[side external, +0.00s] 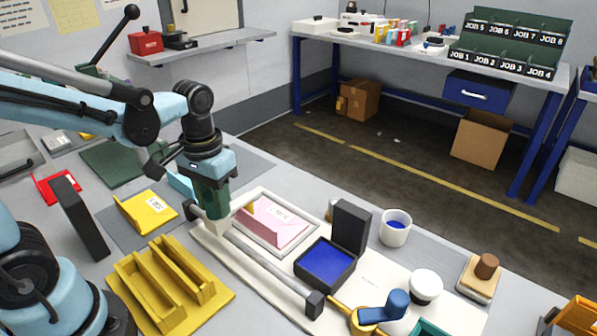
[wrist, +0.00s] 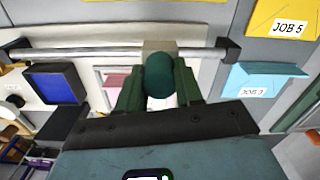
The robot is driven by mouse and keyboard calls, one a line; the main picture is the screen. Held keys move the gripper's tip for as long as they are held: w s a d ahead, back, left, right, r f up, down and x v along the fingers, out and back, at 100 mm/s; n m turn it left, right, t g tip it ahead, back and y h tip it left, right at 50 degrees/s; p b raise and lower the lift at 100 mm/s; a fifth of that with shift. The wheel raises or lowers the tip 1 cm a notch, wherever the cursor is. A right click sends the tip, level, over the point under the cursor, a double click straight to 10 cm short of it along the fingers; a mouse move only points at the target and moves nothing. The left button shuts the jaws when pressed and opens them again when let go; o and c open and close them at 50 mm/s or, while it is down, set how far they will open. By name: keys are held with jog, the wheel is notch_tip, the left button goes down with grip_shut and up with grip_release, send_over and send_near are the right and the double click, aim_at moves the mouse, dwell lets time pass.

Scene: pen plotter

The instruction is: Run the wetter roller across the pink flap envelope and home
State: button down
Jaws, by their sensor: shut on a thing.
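The pink flap envelope (side external: 277,224) lies in a white-framed tray beside a metal rail (side external: 262,262). In the wrist view part of the envelope (wrist: 116,79) shows left of my fingers. A pale block, which looks like the wetter roller's carriage (wrist: 160,46), sits on the rail near the end bracket on the right in the wrist view. A dark green round knob (wrist: 160,76) stands on it. My gripper (side external: 217,218) is shut on the knob, with one green finger (wrist: 160,90) on each side. The roller itself is hidden.
A blue ink pad (side external: 327,264) with its black lid (side external: 351,228) up lies right of the envelope. A white cup (side external: 396,229) stands beyond. A yellow envelope (side external: 148,210) and yellow rack (side external: 172,288) lie left of the rail. A cyan envelope (wrist: 258,80) lies beyond the rail's end.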

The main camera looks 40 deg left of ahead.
jog(key=a, duration=0.7)
jog(key=shift+a, duration=0.15)
jog(key=c, duration=0.7)
grip_release()
jog(key=shift+c, duration=0.2)
jog(key=shift+r, duration=0.15)
notch_tip(320, 180, up, 12)
